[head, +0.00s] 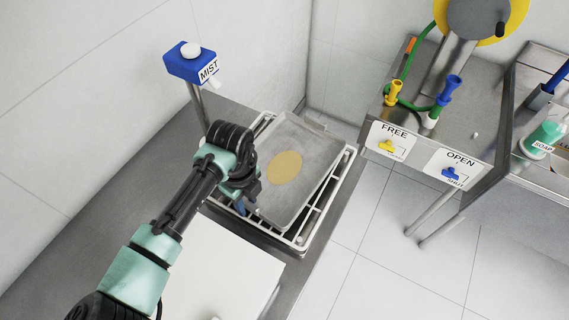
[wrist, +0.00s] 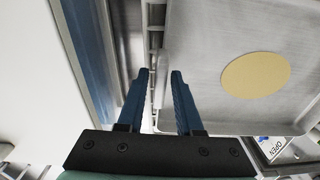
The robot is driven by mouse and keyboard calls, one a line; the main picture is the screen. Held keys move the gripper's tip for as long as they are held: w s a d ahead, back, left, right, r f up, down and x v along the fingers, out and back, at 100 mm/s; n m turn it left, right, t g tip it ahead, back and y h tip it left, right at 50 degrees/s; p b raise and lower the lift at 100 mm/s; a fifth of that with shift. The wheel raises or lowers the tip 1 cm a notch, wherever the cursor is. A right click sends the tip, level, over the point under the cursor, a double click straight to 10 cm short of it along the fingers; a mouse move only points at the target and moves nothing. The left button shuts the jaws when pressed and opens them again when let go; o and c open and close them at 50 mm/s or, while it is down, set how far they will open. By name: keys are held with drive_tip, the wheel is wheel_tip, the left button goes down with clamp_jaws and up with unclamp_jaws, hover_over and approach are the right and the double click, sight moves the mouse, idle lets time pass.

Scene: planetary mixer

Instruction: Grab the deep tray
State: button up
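The deep tray (head: 310,152) is a grey metal pan with raised walls and a tan round patch (head: 285,167) on its floor. It sits askew on a white wire rack (head: 338,190). My gripper (head: 247,201) is at the tray's near-left edge. In the wrist view the blue fingers (wrist: 160,72) are apart, with the wall of the tray (wrist: 205,85) running between them. The right finger overlaps the tray's inner side and the left finger is outside the wall. A gap shows between the fingertips; contact with the wall cannot be told.
A white board (head: 220,275) lies on the counter nearer me. A blue MIST dispenser (head: 190,62) stands on a post at the left. A metal sink unit (head: 440,135) with FREE and OPEN labels is at the right. Tiled floor lies between the counter and this unit.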

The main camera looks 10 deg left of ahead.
clamp_jaws()
idle(1.1)
